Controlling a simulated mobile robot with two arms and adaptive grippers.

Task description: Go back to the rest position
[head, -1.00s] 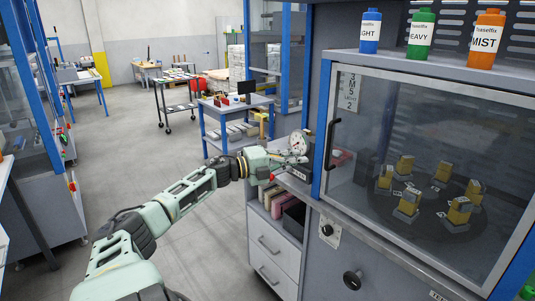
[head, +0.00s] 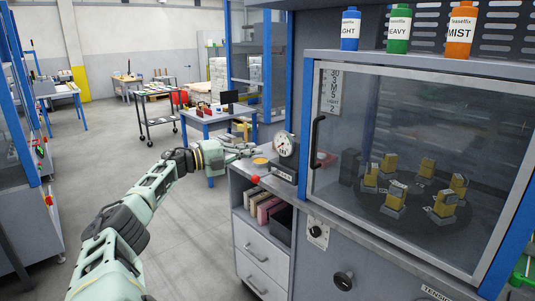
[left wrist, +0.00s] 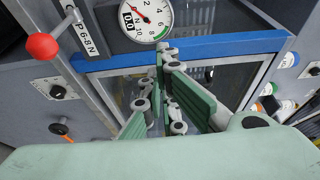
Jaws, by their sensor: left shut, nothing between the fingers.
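My left arm reaches forward in the head view. Its pale green left gripper (head: 246,149) is at the far end, just left of the dial gauge (head: 286,145) on the grey cabinet's side top. The left gripper is shut with nothing in it. It looks apart from the gauge. In the left wrist view the gripper's fingers (left wrist: 165,65) lie together, with the gauge (left wrist: 146,18) beyond them at the top. My right gripper is not in view.
A red ball knob (head: 255,180) sticks out at the cabinet edge below the gripper; it also shows in the left wrist view (left wrist: 42,46). A glass-fronted cabinet (head: 405,170) with several yellow-topped blocks inside fills the right. Open grey floor (head: 95,165) lies left.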

